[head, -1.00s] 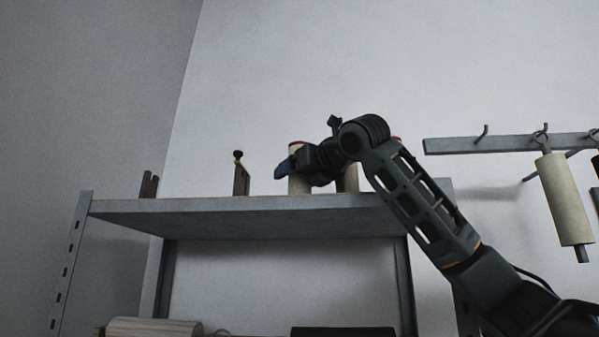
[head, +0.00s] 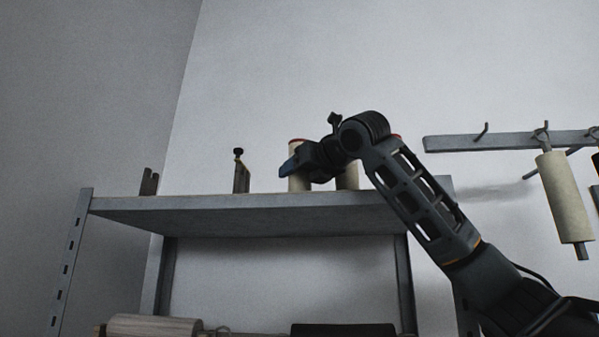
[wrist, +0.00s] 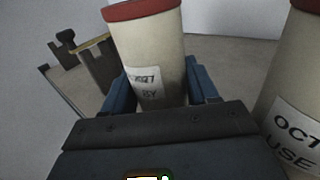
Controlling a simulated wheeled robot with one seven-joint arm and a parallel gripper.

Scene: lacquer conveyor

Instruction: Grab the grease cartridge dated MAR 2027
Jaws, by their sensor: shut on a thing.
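My gripper (wrist: 163,92) is shut on a cream cartridge with a red cap (wrist: 150,50), its blue fingers on either side of it. The held cartridge stands upright or nearly so; its label is partly hidden and blurred, with "BY" readable but no clear date. In the head view, my gripper (head: 292,168) is at this cartridge (head: 299,181) above the shelf top. I cannot tell whether its base touches the shelf. A second red-capped cartridge (wrist: 294,75) stands close on the right; its label shows "OCT" and "USE". It also shows behind my wrist in the head view (head: 347,178).
The grey shelf (head: 250,215) also carries a dark upright tool (head: 241,172) and a forked bracket (head: 149,183) to the left. A hook rail (head: 460,143) with a hanging roller (head: 563,195) is on the wall at right. The second cartridge leaves little room beside the gripper.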

